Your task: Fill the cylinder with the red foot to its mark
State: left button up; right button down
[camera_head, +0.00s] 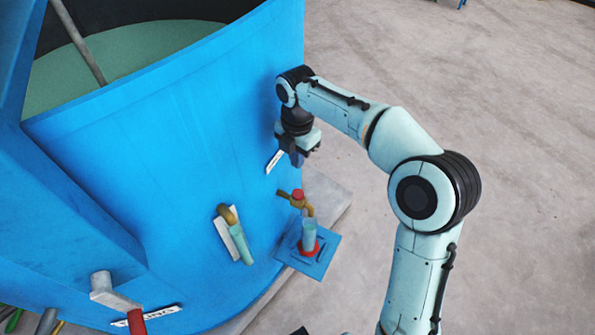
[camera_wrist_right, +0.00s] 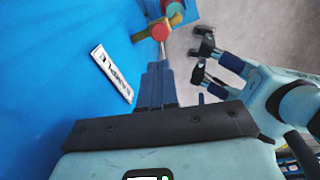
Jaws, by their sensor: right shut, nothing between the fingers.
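The clear cylinder (camera_head: 309,236) stands upright below the brass tap, its red foot (camera_head: 309,251) on a blue plate. Its mark and level are too small to tell. The tap has a red knob (camera_head: 298,194), also in the right wrist view (camera_wrist_right: 160,30), and a brass lever (camera_head: 284,195). My right gripper (camera_head: 296,160) points down above the tap, close to the blue tank wall. Its fingers are shut and empty in the right wrist view (camera_wrist_right: 156,68). My left gripper (camera_wrist_right: 203,62) shows only there, with its fingers apart and nothing seen between them.
The big blue tank (camera_head: 200,110) fills the left side. A white label (camera_head: 275,161) is on its wall beside my right gripper. A sloping tube fitting (camera_head: 238,240) and a red-handled fitting (camera_head: 136,320) stick out lower left. Grey floor on the right is clear.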

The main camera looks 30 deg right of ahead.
aim_at(298, 194)
pick_arm(q)
jog(key=shift+s+f+b, duration=0.2)
jog(key=shift+f+b, duration=0.25)
jog(key=shift+f, duration=0.1)
jog(key=shift+s+f+b, duration=0.2)
jog(key=shift+f+b, duration=0.2)
jog(key=shift+f, duration=0.1)
pick_arm(e)
notch_tip(298, 194, down, 13)
jog(key=shift+f, duration=0.1)
